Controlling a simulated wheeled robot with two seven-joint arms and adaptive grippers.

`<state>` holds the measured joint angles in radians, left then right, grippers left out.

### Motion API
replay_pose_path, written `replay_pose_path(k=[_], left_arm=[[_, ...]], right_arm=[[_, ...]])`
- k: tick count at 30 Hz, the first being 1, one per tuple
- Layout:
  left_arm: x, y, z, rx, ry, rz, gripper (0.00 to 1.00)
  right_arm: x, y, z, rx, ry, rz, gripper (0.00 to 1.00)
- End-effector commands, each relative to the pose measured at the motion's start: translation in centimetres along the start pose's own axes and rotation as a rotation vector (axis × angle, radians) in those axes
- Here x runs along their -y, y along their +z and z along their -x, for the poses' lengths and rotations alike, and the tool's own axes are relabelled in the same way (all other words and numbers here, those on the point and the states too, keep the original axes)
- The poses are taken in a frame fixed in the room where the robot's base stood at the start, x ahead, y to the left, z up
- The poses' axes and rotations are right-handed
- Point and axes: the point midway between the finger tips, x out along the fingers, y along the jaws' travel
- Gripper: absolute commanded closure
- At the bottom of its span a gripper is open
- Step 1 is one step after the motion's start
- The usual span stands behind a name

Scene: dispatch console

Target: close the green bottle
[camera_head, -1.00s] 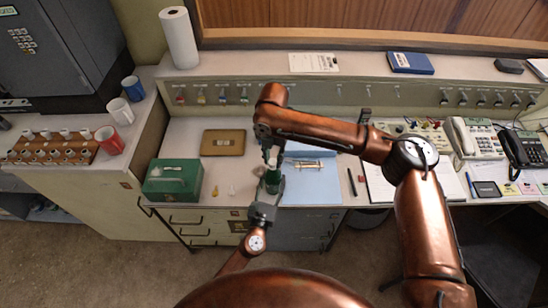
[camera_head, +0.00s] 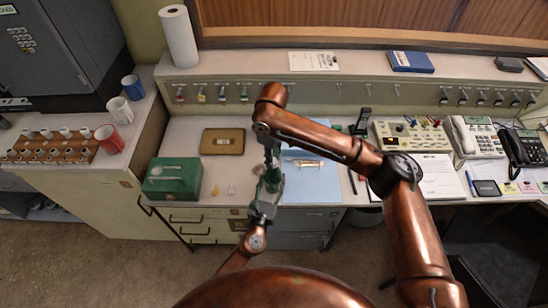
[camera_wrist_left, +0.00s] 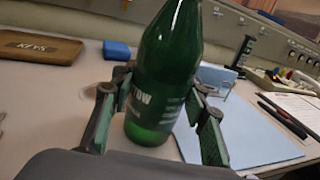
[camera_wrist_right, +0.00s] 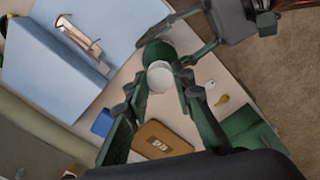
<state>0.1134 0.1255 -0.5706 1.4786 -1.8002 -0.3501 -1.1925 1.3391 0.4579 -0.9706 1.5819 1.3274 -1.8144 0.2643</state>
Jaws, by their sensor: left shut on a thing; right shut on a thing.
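The green bottle (camera_head: 273,181) stands upright at the desk's front edge. My left gripper (camera_wrist_left: 158,105) is shut around the bottle's labelled body (camera_wrist_left: 165,65), a finger on either side. My right gripper (camera_head: 271,160) is above the bottle, pointing down. In the right wrist view, its fingers (camera_wrist_right: 160,85) are around a round white cap (camera_wrist_right: 160,76), with the green bottle (camera_wrist_right: 158,50) right behind it. The cap lies over the bottle's top; whether it is seated cannot be told. In the left wrist view the bottle's mouth is out of frame.
A green box (camera_head: 173,181) and a brown key tray (camera_head: 222,141) are left of the bottle. Small yellow (camera_head: 215,191) and white (camera_head: 231,190) pieces lie between box and bottle. A blue folder (camera_head: 318,183) is right of it. Telephones (camera_head: 525,149) stand far right.

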Motion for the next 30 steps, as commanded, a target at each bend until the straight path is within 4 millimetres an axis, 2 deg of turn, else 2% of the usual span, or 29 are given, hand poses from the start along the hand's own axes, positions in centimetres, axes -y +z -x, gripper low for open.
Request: replay_pose_path(k=[30], left_arm=[[0.06, -0.08, 0.04, -0.001, -0.001, -0.001, 1.0]], right_arm=[[-0.06, -0.15, -0.05, -0.002, -0.002, -2.188, 0.84]])
